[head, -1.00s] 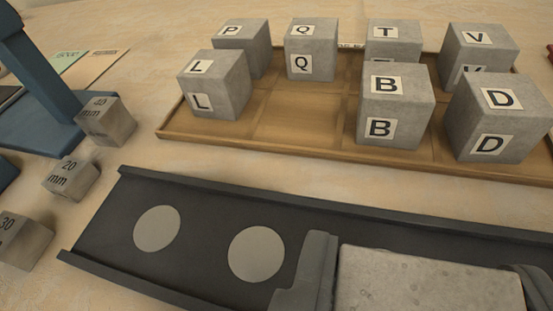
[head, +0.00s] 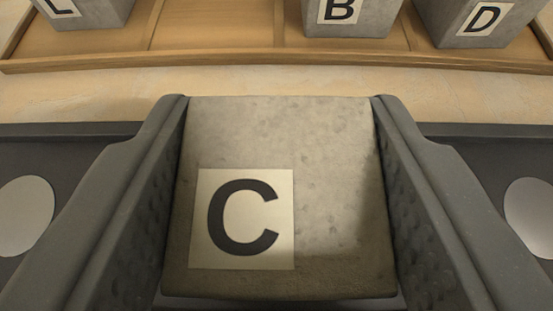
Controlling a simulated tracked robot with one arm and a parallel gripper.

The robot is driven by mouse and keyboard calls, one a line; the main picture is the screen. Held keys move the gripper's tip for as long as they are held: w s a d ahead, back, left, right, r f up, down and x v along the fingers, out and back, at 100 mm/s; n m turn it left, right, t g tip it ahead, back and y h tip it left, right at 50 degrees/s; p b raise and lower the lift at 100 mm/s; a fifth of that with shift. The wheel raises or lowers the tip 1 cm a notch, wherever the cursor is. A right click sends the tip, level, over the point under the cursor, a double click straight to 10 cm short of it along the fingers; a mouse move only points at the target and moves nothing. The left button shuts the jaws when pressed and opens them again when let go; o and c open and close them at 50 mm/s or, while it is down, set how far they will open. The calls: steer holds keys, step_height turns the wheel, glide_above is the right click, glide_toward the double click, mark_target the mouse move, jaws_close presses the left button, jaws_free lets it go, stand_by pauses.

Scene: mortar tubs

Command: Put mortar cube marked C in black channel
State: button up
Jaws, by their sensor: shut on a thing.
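The mortar cube marked C (head: 330,200) fills the middle of the head view, with its white C label facing me. My gripper (head: 282,190) is shut on it, one finger against its left side and one against its right. The black channel (head: 90,175) lies behind and to both sides of the cube, with a pale disc (head: 22,215) showing at the left and another (head: 532,215) at the right. The cube and fingers hide the channel's middle. I cannot tell whether the cube's underside touches the channel floor.
Beyond the channel is a strip of bare pale table (head: 270,80). A wooden tray (head: 215,57) stands at the back. It holds cubes marked L (head: 95,12), B (head: 365,22) and D (head: 450,30), cut off by the top edge.

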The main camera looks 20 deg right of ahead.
steer(key=o, duration=1.2)
steer(key=shift+c, duration=0.2)
steer(key=shift+s+a+r, duration=0.1)
steer(key=shift+s+r, duration=0.1)
steer(key=p+v, duration=0.3)
steer(key=v, duration=0.8)
steer(key=shift+s+p, duration=0.25)
steer(key=shift+p, duration=0.05)
